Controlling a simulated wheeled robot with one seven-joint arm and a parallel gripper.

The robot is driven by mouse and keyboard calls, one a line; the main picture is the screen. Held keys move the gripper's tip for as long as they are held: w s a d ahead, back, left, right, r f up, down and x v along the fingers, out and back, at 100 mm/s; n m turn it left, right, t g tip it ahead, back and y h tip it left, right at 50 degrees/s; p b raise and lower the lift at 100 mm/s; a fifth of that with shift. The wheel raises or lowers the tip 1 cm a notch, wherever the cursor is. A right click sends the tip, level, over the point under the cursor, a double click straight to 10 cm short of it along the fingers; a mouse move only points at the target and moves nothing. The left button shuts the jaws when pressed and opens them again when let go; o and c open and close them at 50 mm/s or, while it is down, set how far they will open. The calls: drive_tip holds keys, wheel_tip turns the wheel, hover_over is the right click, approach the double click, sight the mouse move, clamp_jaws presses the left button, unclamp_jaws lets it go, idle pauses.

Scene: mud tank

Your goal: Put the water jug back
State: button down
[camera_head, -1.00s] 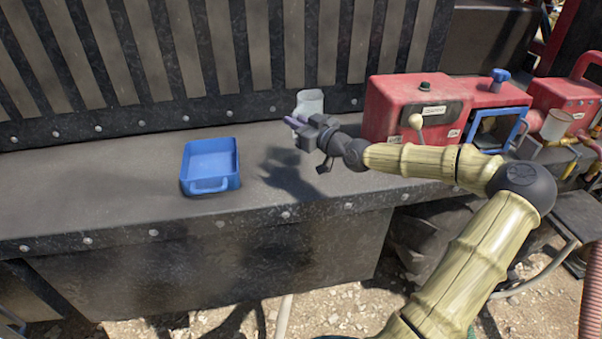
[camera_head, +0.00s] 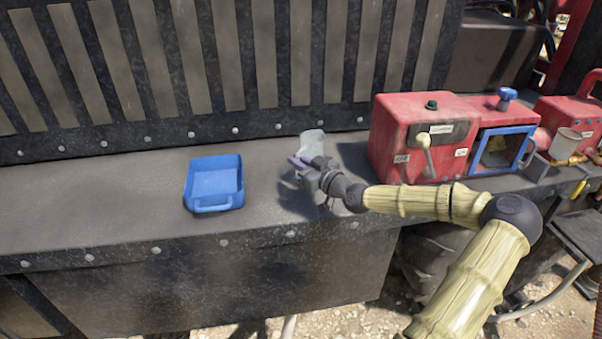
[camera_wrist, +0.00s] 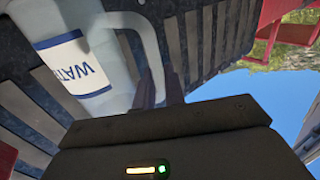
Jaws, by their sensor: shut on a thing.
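The water jug (camera_head: 312,143) is pale and translucent, just beyond my gripper (camera_head: 299,162) over the dark ledge (camera_head: 120,190). In the wrist view the jug (camera_wrist: 112,62) fills the upper left, with a white and blue label reading "WAT". Its looped handle (camera_wrist: 152,45) runs down to the fingers (camera_wrist: 160,92) of my gripper, which is shut on it. The jug's lower part is hidden behind my gripper in the head view. I cannot tell whether its base touches the ledge.
A blue tray (camera_head: 213,205) sits on the ledge to the left. A red machine (camera_head: 395,135) with a lever and a blue-framed opening stands close on the right. A slatted dark wall (camera_head: 200,60) rises behind. The ledge left of the tray is clear.

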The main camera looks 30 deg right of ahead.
drive_tip(key=shift+s+d, duration=0.1)
drive_tip(key=shift+s, duration=0.15)
drive_tip(key=shift+f, duration=0.1)
wheel_tip(320, 180, down, 4)
drive_tip(key=shift+w+f+p, duration=0.1)
drive_tip(key=shift+p, duration=0.5)
drive_tip(key=c, duration=1.5)
unclamp_jaws()
drive_tip(key=shift+f, duration=0.1)
